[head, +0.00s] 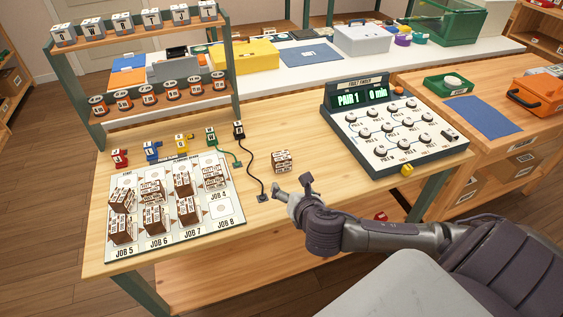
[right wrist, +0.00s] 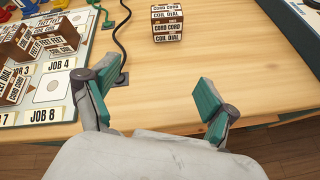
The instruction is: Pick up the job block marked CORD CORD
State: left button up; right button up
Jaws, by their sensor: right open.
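A small brown-and-white block (head: 281,161) stands alone on the bare wooden table, near the middle. In the right wrist view the block (right wrist: 168,24) reads CORD CORD on a white band, with COIL DIAL below. My right gripper (head: 291,186) is just on the near side of the block, apart from it. In the right wrist view its fingers (right wrist: 155,92) are spread wide with only tabletop between them, and the block lies beyond the fingertips. My left gripper is not in view.
A job mat (head: 212,236) with several similar blocks lies left. A black cord (head: 249,165) runs to a small plug left of the lone block. A fault finder console (head: 395,130) stands right. A wooden rack (head: 140,78) stands at back left. The table around the block is clear.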

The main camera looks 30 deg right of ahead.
aim_at(284, 160)
jog(key=w+d+r+n, duration=0.1)
jog(key=n, duration=0.1)
jog(key=w+d+r+n+t, duration=0.1)
jog(key=d+n, duration=0.1)
jog(key=shift+w, duration=0.4)
jog(key=x, duration=0.7)
jog(key=shift+x, duration=3)
jog(key=shift+s+a, duration=0.1)
jog(key=c, duration=1.2)
jog(key=shift+c, duration=0.3)
jog(key=shift+r, duration=0.1)
